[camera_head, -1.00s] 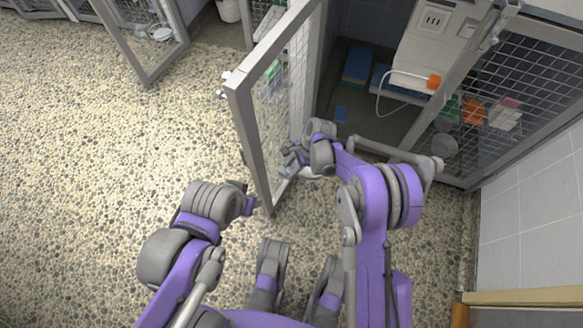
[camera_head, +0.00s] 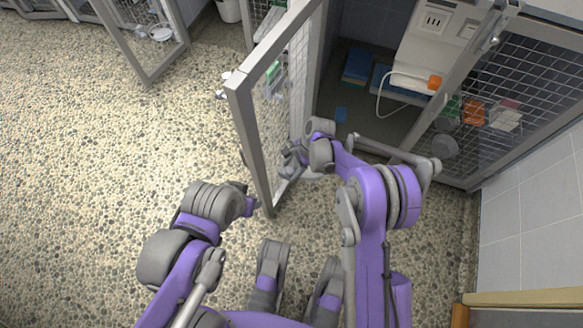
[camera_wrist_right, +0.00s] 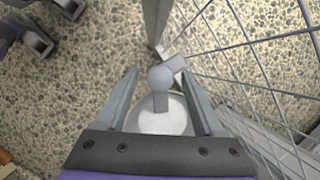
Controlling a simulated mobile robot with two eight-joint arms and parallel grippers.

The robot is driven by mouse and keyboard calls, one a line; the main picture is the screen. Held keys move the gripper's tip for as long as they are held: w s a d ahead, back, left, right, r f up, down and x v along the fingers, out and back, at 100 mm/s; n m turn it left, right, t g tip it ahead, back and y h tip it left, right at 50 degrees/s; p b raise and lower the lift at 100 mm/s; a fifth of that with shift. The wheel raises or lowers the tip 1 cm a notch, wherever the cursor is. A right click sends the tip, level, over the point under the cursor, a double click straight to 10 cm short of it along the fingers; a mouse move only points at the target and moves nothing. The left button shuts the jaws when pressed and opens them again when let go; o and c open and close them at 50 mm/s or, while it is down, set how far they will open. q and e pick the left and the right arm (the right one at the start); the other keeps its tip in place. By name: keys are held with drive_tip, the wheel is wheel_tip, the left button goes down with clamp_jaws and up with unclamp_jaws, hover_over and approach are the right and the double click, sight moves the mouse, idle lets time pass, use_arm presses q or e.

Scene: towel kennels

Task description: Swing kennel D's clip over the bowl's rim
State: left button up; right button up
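In the right wrist view, a grey clip with a rounded head (camera_wrist_right: 161,77) sits at the door's mesh, between the fingers of my right gripper (camera_wrist_right: 160,85). The fingers are apart, with gaps to the clip on both sides. A pale round bowl (camera_wrist_right: 162,121) lies beyond and below the clip, partly hidden by it and the gripper. I cannot tell whether the clip touches the rim. In the head view my right gripper (camera_head: 291,163) is beside the lower part of the open mesh door (camera_head: 243,122). My left arm is in front of the door; its fingers cannot be made out.
The open kennel at the upper right holds blue items (camera_head: 357,66) and a white device (camera_head: 428,40) with a cable. A closed mesh door (camera_head: 525,75) stands right of it. Another open door (camera_head: 150,55) is at the upper left. The pebbled floor (camera_head: 100,150) at left is clear.

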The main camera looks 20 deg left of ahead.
drive_tip(key=shift+r, duration=0.1)
drive_tip(key=p+v, duration=0.2)
drive_tip(key=v, duration=0.8)
drive_tip(key=shift+r+p, duration=0.35)
drive_tip(key=shift+d, duration=0.15)
